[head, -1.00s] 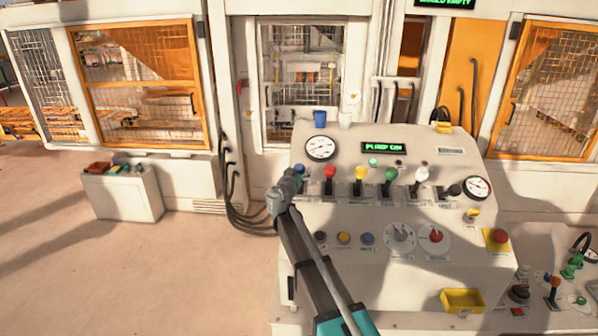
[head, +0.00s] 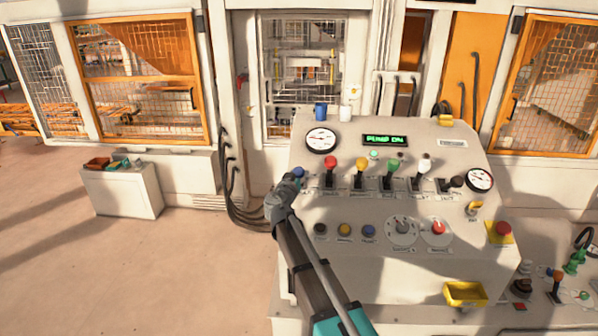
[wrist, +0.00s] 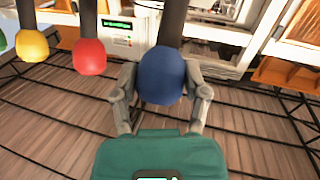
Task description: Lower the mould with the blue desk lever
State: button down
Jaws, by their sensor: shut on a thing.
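The blue desk lever (head: 298,172) is the leftmost of the row of levers on the control desk, and its knob is partly hidden by my gripper (head: 291,181) in the head view. In the wrist view the blue knob (wrist: 161,76) sits between the two fingers of my gripper (wrist: 161,95), which are closed on its sides. The mould is not clearly made out; a pale block (head: 305,68) shows behind the press window in the head view.
Next to the blue lever stand a red lever (head: 330,163), a yellow lever (head: 361,164), a green lever (head: 393,167) and a white lever (head: 425,165). The display (head: 385,140) reads "PUMP ON". A red button (head: 503,229) is at the right.

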jog(key=shift+s+f, duration=0.35)
jog(key=shift+c, duration=0.6)
grip_release()
jog(key=v, duration=1.2)
dwell(0.8)
